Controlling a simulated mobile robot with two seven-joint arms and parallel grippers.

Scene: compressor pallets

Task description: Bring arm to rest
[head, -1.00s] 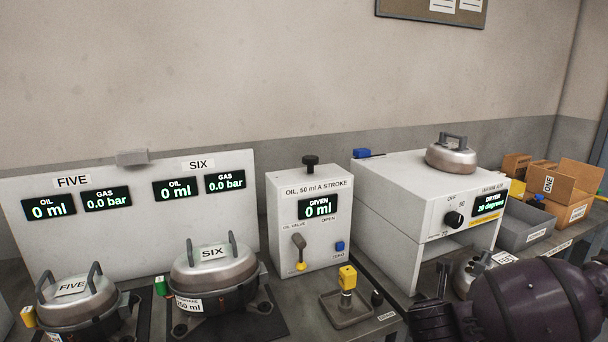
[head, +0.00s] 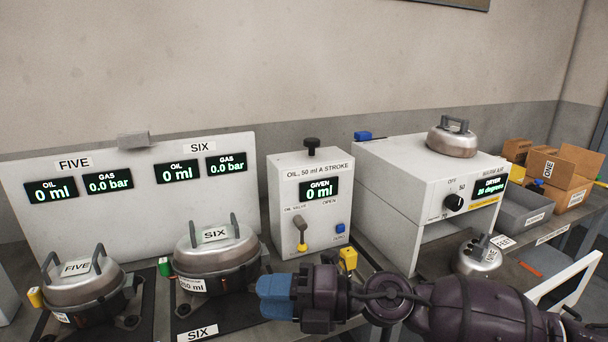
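My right arm reaches in from the lower right. Its gripper (head: 276,297), with blue fingertips, points left in front of the oil unit and beside pot SIX (head: 215,248). The blue fingertips look close together, but the angle does not show whether there is a gap. I see nothing held in them. My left gripper is out of view. Pot FIVE (head: 80,285) stands at the far left with its lid on.
The oil unit (head: 287,220) reads 0 ml. A yellow-topped fitting (head: 348,259) is partly hidden behind my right arm. The dryer (head: 400,190) carries a metal lid (head: 452,140). Grey bins (head: 520,222) and cardboard boxes (head: 560,170) stand at right.

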